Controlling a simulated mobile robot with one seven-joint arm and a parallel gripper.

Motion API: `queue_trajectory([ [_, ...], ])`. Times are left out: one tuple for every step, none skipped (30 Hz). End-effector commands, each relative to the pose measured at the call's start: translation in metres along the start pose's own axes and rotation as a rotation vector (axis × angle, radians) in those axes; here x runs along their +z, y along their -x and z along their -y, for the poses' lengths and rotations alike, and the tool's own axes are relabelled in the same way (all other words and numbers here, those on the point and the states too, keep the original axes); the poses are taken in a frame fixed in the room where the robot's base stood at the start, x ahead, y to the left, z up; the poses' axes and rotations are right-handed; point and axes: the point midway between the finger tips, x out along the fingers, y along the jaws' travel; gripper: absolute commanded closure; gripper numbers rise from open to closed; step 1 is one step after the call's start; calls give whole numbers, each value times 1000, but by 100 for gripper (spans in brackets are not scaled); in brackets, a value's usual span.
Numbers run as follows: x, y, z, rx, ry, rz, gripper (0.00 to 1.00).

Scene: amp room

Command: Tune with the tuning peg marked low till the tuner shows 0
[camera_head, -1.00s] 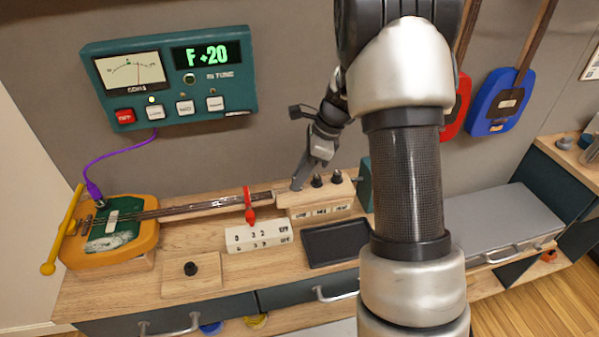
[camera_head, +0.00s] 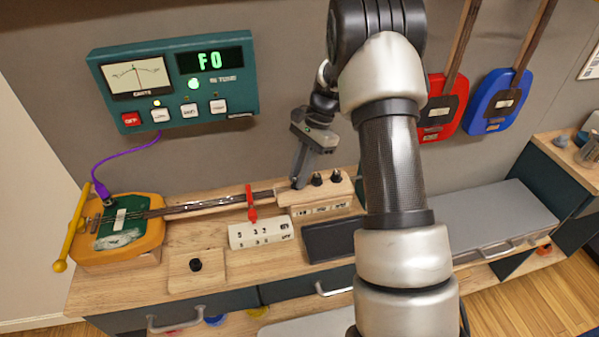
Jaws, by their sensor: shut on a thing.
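The green tuner box (camera_head: 240,100) on the wall reads "F 0" on its display (camera_head: 209,61). Its needle stands near the middle of the dial (camera_head: 136,75), and the green light (camera_head: 194,84) by "IN TUNE" is lit. The orange and green instrument (camera_head: 120,226) lies on the bench, its neck running right to the wooden peg block (camera_head: 322,194). My gripper (camera_head: 299,182) points down at the left end of that block, shut on the leftmost peg, which its fingers hide. Two dark pegs (camera_head: 317,179) stand free to its right. The labels on the block are too small to read.
A white numbered block (camera_head: 262,233), a red clip (camera_head: 251,205) on the neck, a black tray (camera_head: 325,240) and a small plate with a black knob (camera_head: 196,264) are close by. Red (camera_head: 438,115) and blue (camera_head: 497,105) instruments hang at right. The grey bench top (camera_head: 490,220) is clear.

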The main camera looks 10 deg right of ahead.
Motion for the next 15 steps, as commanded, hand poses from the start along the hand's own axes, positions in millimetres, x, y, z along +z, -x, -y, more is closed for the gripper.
queue_trajectory([
  [1,0,0,3,6,0,100],
  [1,0,0,4,9,0,100],
  [1,0,0,5,12,0,100],
  [1,0,0,6,13,0,100],
  [1,0,0,6,14,0,100],
  [1,0,0,7,15,0,100],
  [1,0,0,7,15,0,100],
  [1,0,0,7,15,0,100],
  [0,0,0,7,15,0,100],
  [0,0,0,7,15,0,100],
  [0,0,0,7,15,0,100],
  [0,0,0,7,15,0,100],
  [0,0,0,7,15,0,100],
  [0,0,0,7,15,0,100],
  [0,0,0,6,14,0,80],
])
